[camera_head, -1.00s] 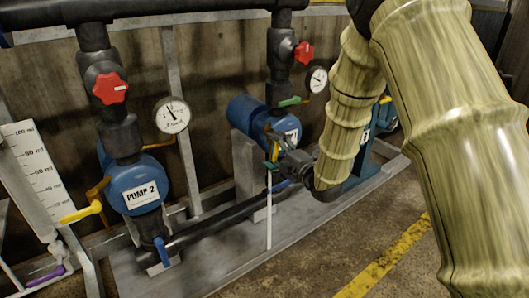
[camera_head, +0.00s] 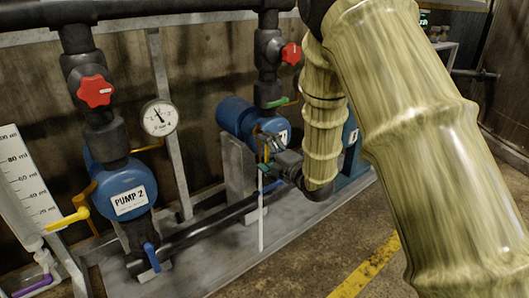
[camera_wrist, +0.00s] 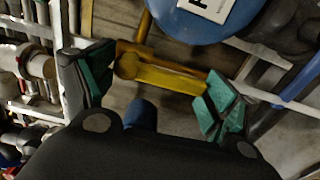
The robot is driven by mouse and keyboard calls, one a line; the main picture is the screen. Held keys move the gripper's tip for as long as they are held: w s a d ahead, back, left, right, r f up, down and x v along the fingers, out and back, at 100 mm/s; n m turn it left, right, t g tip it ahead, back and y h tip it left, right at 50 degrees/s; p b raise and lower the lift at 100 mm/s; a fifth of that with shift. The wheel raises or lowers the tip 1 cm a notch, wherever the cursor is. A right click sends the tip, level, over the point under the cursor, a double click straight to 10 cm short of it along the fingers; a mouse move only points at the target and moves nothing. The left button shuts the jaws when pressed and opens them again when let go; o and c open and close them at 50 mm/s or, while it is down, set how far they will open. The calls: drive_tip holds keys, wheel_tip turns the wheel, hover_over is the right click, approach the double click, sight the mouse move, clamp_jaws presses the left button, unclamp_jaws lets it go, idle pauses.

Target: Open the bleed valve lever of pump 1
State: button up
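The nearer blue pump (camera_head: 122,188) is labelled PUMP 2. Another blue pump (camera_head: 238,118) stands further back, and its label is partly hidden by my arm. My gripper (camera_head: 270,155) is in front of this rear pump, small and partly hidden. In the wrist view my gripper (camera_wrist: 157,88) is open, with green pads apart. A yellow lever (camera_wrist: 165,78) lies between the pads, below a blue pump body (camera_wrist: 215,20) with a cropped white label. The pads look apart from the lever; whether either touches it is unclear.
A yellow handle (camera_head: 68,220) and a measuring cylinder (camera_head: 27,185) are at the left. A frame post (camera_head: 238,175) stands by the rear pump.

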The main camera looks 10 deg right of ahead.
drive_tip(key=shift+o, duration=0.3)
drive_tip(key=v, duration=1.2)
drive_tip(key=s+d+f+m+g+h, duration=0.2)
drive_tip(key=s+f+m, duration=0.2)
drive_tip(key=f, duration=0.6)
drive_tip(key=s+d+f+m+g+h, duration=0.1)
drive_tip(key=s+f+m+g+h, duration=0.3)
drive_tip(key=f, duration=0.6)
drive_tip(key=s+d+f+m+h, duration=0.15)
drive_tip(key=s+f+m, duration=0.35)
drive_tip(key=f, duration=0.5)
drive_tip(key=s+d+f+m+g+h, duration=0.1)
drive_tip(key=s+f+m+g, duration=0.5)
drive_tip(key=s, duration=0.9)
drive_tip(key=s+d+f+m+g+h, duration=0.1)
drive_tip(key=s+f+m+g, duration=0.2)
drive_tip(key=s+f+m, duration=0.85)
drive_tip(key=s+r+n+p, duration=0.1)
drive_tip(key=r+n+p, duration=0.1)
drive_tip(key=r+p, duration=1.5)
drive_tip(key=s+r+n+p, duration=0.2)
drive_tip(key=r+n+p, duration=0.1)
drive_tip(key=r+p, duration=1.5)
wheel_tip(320, 180, up, 2)
drive_tip(key=shift+s+r+n, duration=0.15)
drive_tip(key=shift+s+n, duration=0.15)
drive_tip(key=shift+n, duration=0.05)
